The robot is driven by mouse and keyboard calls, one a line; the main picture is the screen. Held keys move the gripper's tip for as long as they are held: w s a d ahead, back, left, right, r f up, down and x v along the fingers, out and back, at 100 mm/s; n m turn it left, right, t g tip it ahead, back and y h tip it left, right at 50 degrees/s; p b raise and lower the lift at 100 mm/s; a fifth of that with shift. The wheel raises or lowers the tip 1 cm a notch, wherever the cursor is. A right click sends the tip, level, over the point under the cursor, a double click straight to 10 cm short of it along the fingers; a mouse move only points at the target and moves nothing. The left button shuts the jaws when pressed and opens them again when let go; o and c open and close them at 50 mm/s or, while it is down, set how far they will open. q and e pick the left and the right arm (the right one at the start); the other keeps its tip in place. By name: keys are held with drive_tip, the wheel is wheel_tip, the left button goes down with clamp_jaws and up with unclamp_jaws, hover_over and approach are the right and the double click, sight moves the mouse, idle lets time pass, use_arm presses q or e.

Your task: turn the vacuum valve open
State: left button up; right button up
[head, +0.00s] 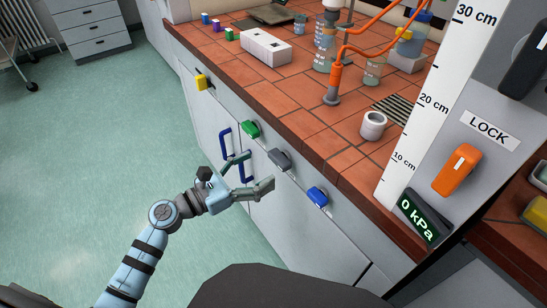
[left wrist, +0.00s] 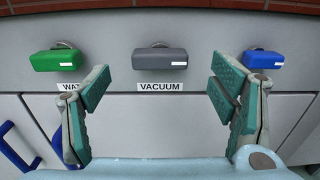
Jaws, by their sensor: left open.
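The vacuum valve is a grey handle (head: 280,159) on the front face of the bench, between a green handle and a blue one. In the left wrist view the grey handle (left wrist: 160,62) lies level above a label (left wrist: 161,87) reading VACUUM. My left gripper (head: 257,173) is open and empty in front of the bench, just below and left of the grey handle. In the left wrist view its two fingers (left wrist: 158,100) stand wide apart, on either side of the grey handle, with no contact visible. My right gripper is not in view.
A green handle (head: 251,129), a yellow handle (head: 201,82) and a blue handle (head: 318,196) sit along the same bench front. Blue door pulls (head: 225,144) are below. A panel with an orange LOCK lever (head: 457,170) and a 0 kPa display (head: 418,216) stands at right.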

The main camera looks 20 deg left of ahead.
sight(275, 161)
use_arm(q)
drive_tip(key=x, duration=0.5)
drive_tip(key=shift+w+d+f, duration=0.1)
drive_tip(key=shift+w+f, duration=0.05)
drive_tip(key=shift+w+d, duration=0.15)
drive_tip(key=shift+w, duration=0.05)
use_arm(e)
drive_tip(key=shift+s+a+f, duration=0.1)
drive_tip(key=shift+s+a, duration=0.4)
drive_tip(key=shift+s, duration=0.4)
use_arm(q)
drive_tip(key=shift+s, duration=0.1)
drive_tip(key=shift+c, duration=0.2)
drive_tip(key=c, duration=1.1)
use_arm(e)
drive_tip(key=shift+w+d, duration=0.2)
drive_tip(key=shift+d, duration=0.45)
